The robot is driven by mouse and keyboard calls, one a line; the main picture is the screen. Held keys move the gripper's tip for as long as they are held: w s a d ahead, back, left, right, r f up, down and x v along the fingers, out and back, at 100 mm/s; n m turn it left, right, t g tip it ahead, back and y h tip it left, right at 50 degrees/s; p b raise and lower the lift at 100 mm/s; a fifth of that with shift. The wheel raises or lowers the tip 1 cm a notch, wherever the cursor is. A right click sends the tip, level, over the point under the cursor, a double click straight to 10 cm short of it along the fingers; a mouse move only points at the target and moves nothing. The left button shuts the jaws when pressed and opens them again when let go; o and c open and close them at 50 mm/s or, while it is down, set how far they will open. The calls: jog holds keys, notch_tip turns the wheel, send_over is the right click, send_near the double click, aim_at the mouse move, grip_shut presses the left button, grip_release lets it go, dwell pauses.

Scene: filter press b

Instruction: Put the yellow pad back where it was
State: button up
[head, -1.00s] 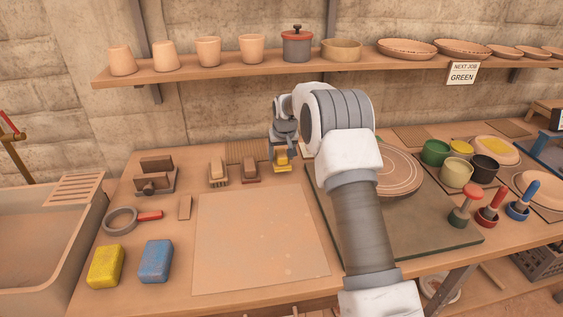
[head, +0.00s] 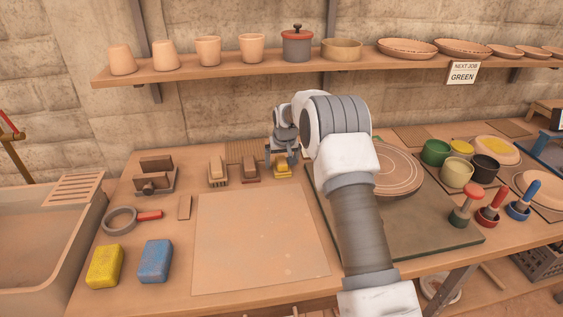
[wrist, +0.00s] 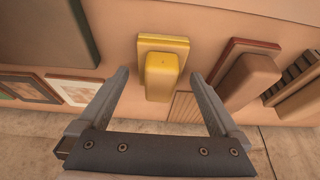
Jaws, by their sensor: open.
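The yellow pad (head: 283,171), a yellow base with a raised yellow grip block, sits on the table at the right end of a row of similar pads. It also shows in the wrist view (wrist: 162,72), resting on the table surface. My gripper (head: 285,153) is just above and behind it in the head view. In the wrist view my gripper (wrist: 160,76) is open, its two fingers apart on either side of the pad's grip block, with visible gaps and no contact.
The red-based pad (head: 250,172) stands close to the left, with a ribbed-base pad (head: 217,175) beyond it. A dark green board (head: 420,225) lies to the right. A yellow sponge (head: 105,266) and blue sponge (head: 155,261) lie front left. The pale sheet (head: 258,240) in front is bare.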

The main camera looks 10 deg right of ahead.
jog(key=shift+r, duration=0.3)
jog(key=s+f+v, duration=0.1)
jog(key=s+v, duration=0.1)
jog(key=v, duration=1)
jog(key=s+f+v, duration=0.1)
jog(key=s+v, duration=0.1)
jog(key=v, duration=1)
jog(key=s+r, duration=0.6)
jog(key=s, duration=0.7)
jog(key=s+f+t, duration=0.1)
jog(key=s+f, duration=0.2)
jog(key=s, duration=1.9)
jog(key=shift+p, duration=0.35)
jog(key=shift+f, duration=0.15)
notch_tip(320, 180, up, 4)
jog(key=p, duration=0.4)
jog(key=shift+w, duration=0.1)
